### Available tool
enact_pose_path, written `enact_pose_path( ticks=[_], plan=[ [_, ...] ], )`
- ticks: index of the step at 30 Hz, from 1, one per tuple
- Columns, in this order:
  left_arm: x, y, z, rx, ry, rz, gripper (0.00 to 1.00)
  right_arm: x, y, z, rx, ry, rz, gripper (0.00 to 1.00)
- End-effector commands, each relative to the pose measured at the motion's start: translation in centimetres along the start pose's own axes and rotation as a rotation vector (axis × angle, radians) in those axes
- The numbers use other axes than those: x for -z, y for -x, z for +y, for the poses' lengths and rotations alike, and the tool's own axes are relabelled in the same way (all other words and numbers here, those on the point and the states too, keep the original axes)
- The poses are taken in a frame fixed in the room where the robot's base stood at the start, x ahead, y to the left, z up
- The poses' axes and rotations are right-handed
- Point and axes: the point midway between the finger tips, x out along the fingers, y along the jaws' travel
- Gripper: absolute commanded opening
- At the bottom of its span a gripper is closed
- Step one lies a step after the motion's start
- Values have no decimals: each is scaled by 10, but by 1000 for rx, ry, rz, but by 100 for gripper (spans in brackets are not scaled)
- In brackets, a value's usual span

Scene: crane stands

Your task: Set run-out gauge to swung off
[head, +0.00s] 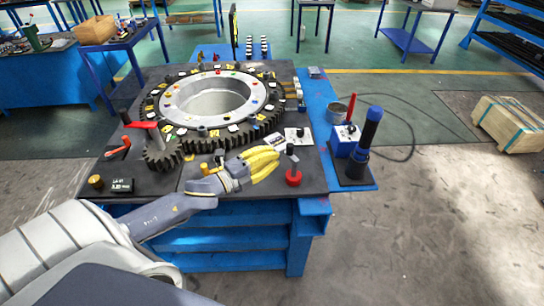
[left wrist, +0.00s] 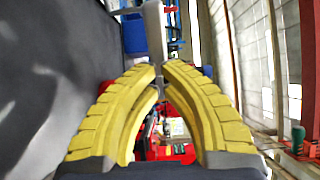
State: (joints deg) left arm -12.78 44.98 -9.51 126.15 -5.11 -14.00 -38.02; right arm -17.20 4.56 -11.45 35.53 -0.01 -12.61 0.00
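No part is readably labelled as the run-out gauge. A likely one is the small post on a red round base (head: 293,178) at the bench's front edge; I cannot be sure. My left gripper (head: 276,158) reaches in from the left over the front edge, its yellow fingers just left of this post. In the left wrist view the fingers (left wrist: 160,68) curve in close together, with a grey bar (left wrist: 154,30) in line with the narrow gap at their tips. Whether they grip it is unclear. My right gripper is not in view.
A large gear ring (head: 215,98) fills the bench middle, with a pinion (head: 160,155) and red-handled lever (head: 145,125) at its left. A white plate with a black knob (head: 299,136) lies behind the gripper. A dark blue-banded cylinder (head: 366,135) stands at right, near a blue box (head: 345,140).

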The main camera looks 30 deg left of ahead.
Motion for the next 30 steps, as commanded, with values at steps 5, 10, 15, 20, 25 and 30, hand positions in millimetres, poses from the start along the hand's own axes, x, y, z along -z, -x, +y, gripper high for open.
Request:
enact_pose_path(
  ticks=[5,10,15,20,25,30],
  plan=[
    [0,-1,0,0,0,0,0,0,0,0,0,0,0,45],
    [0,-1,0,0,0,0,0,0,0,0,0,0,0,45],
    [-1,-2,0,0,0,0,0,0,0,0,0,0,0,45],
    [-2,-4,0,1,1,1,0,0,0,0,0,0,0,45],
    [-3,-5,0,0,1,0,0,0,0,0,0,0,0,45],
    [-5,-6,0,0,1,0,0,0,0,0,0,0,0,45]
  ],
)
